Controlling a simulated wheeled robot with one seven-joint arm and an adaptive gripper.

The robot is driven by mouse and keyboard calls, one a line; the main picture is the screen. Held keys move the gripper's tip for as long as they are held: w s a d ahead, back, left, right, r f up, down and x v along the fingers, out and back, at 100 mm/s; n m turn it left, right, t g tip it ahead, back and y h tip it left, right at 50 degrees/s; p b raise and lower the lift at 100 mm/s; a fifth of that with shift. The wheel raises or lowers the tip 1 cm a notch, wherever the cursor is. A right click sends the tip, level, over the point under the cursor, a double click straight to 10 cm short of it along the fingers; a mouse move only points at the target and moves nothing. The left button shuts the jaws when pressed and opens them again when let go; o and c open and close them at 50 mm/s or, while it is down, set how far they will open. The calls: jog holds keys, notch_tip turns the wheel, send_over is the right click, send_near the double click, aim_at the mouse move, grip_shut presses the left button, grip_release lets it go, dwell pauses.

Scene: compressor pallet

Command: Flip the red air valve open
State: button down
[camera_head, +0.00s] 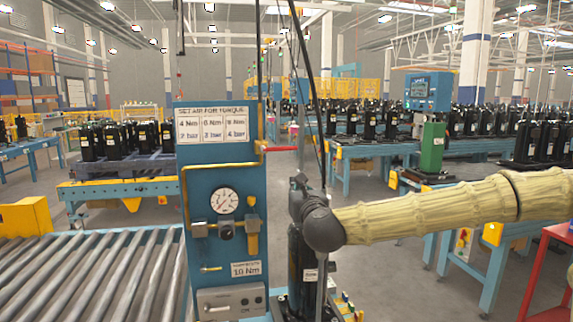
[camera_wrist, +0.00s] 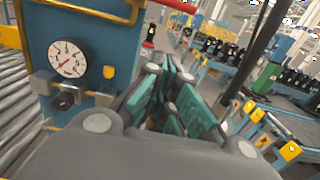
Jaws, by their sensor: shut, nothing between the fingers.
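The red air valve handle (camera_head: 281,149) sticks out level to the right from the upper right edge of the blue panel (camera_head: 215,183), on a brass pipe. In the wrist view, part of the red handle (camera_wrist: 172,4) shows at the top edge, beyond my fingers. My gripper (camera_wrist: 168,95), with green finger pads, is shut and empty. In the head view, its dark body (camera_head: 300,188) is below and slightly right of the handle, apart from it. The fingertips are mostly hidden there by my wrist.
The panel carries a round pressure gauge (camera_head: 224,200), a regulator knob (camera_head: 226,233) and yellow pipes. A dark hanging cable runs down just right of the handle. A roller conveyor (camera_head: 95,275) lies to the left. A black compressor (camera_head: 300,262) stands below my wrist.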

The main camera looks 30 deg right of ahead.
aim_at(279, 148)
jog(key=w+d+r+p, duration=0.3)
jog(key=w+r+p, duration=0.1)
jog(key=w, duration=0.6)
jog(key=shift+w+r+p, duration=0.2)
jog(key=shift+p, duration=0.1)
jog(key=shift+a, duration=0.1)
dwell(0.5)
jog(key=shift+n+b, duration=0.3)
